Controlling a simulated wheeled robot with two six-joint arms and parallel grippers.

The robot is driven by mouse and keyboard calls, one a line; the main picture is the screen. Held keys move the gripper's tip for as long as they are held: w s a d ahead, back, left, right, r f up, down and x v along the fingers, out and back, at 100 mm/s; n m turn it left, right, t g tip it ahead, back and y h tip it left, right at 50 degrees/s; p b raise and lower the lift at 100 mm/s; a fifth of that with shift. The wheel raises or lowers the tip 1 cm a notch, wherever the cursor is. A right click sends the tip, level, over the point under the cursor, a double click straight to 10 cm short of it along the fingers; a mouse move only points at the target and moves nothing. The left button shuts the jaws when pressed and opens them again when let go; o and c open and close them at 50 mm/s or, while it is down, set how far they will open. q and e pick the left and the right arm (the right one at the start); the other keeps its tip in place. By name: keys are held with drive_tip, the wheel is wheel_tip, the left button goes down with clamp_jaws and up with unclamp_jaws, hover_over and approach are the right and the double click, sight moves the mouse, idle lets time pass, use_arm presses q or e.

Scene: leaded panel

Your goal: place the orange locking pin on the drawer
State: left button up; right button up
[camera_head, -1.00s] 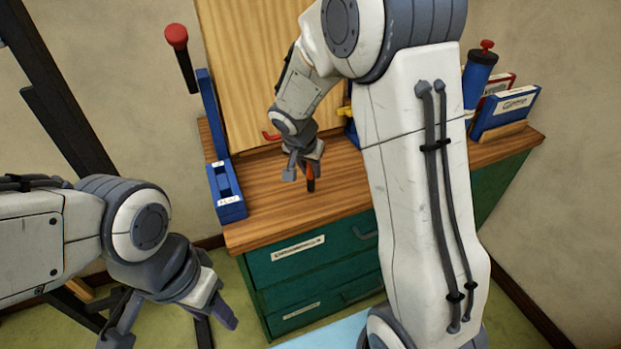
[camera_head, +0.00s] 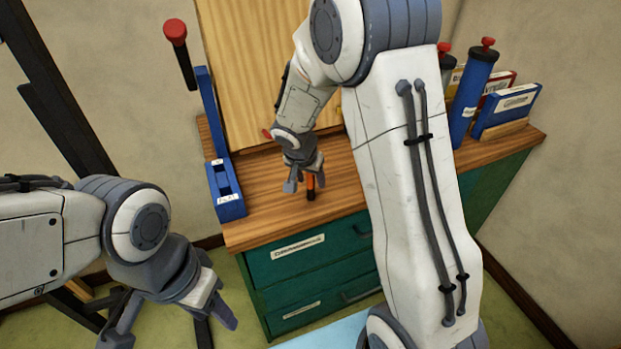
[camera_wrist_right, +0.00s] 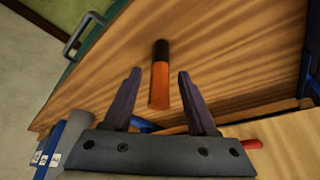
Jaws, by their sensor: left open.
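The orange locking pin (camera_head: 311,184) with its black lower end stands about upright at the wooden top of the green drawer unit (camera_head: 345,200). In the right wrist view the pin (camera_wrist_right: 159,82) lies between the fingers, with a gap on each side. My right gripper (camera_head: 305,182) is open around the pin; its fingers also show in that view (camera_wrist_right: 159,88). Whether the black end touches the wood is hard to tell. My left gripper (camera_head: 176,318) is open and empty at the lower left, away from the unit.
A blue bracket (camera_head: 227,190) stands at the left end of the top. A wooden board (camera_head: 245,75) leans behind. Blue cylinder (camera_head: 472,95) and blue box (camera_head: 505,112) stand at the right. The top's front strip left of the pin is clear.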

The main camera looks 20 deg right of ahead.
drive_tip(key=shift+r+p, duration=0.4)
drive_tip(key=v, duration=1.2)
drive_tip(key=s+a+n+g+y, duration=0.1)
drive_tip(key=s+a+n, duration=0.3)
drive_tip(key=s, duration=0.4)
drive_tip(key=s+a+f+n+g+y, duration=0.1)
drive_tip(key=s+a+n, duration=0.4)
drive_tip(key=s, duration=0.4)
drive_tip(key=s+a+n+g+y, duration=0.1)
drive_tip(key=s+a+n+y, duration=0.1)
drive_tip(key=s+a+n, duration=0.2)
drive_tip(key=s+n, duration=0.3)
drive_tip(key=s, duration=0.2)
drive_tip(key=shift+a+f, duration=0.15)
drive_tip(key=shift+a, duration=0.1)
